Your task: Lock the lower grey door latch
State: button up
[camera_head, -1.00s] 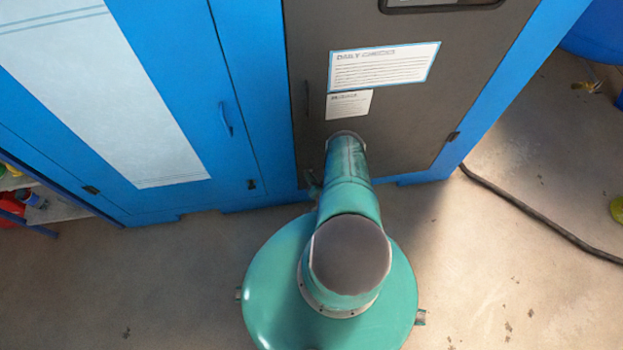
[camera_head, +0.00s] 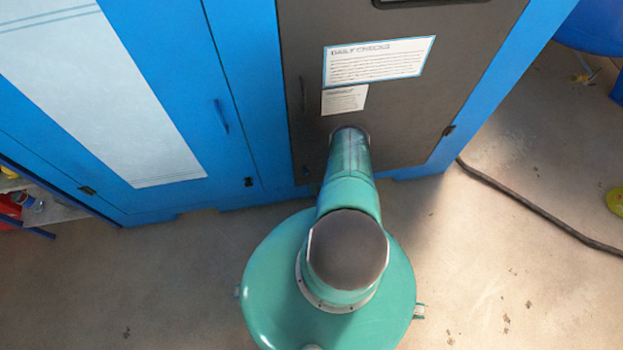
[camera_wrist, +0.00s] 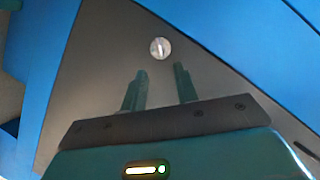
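The grey door (camera_head: 425,115) is on the blue cabinet in front of me. In the wrist view, a round silver latch (camera_wrist: 160,48) with an upright slot-like mark sits on the grey door (camera_wrist: 95,75), near its narrowing corner. My gripper (camera_wrist: 159,72) is open and empty. Its two green fingers stand apart, with the latch centred just beyond their tips. I see no contact, and the remaining gap is hard to judge. In the head view my green arm hides the gripper. A small dark spot (camera_head: 306,171) near the door's lower left corner may be the latch.
The door carries a handle (camera_head: 302,95) and a daily checks sheet (camera_head: 378,62). A blue door (camera_head: 185,90) is on the left. A black cable (camera_head: 540,210) lies on the floor to the right. The floor around my body is mostly clear.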

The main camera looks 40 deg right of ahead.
jog(key=v, duration=0.5)
jog(key=shift+s, duration=0.2)
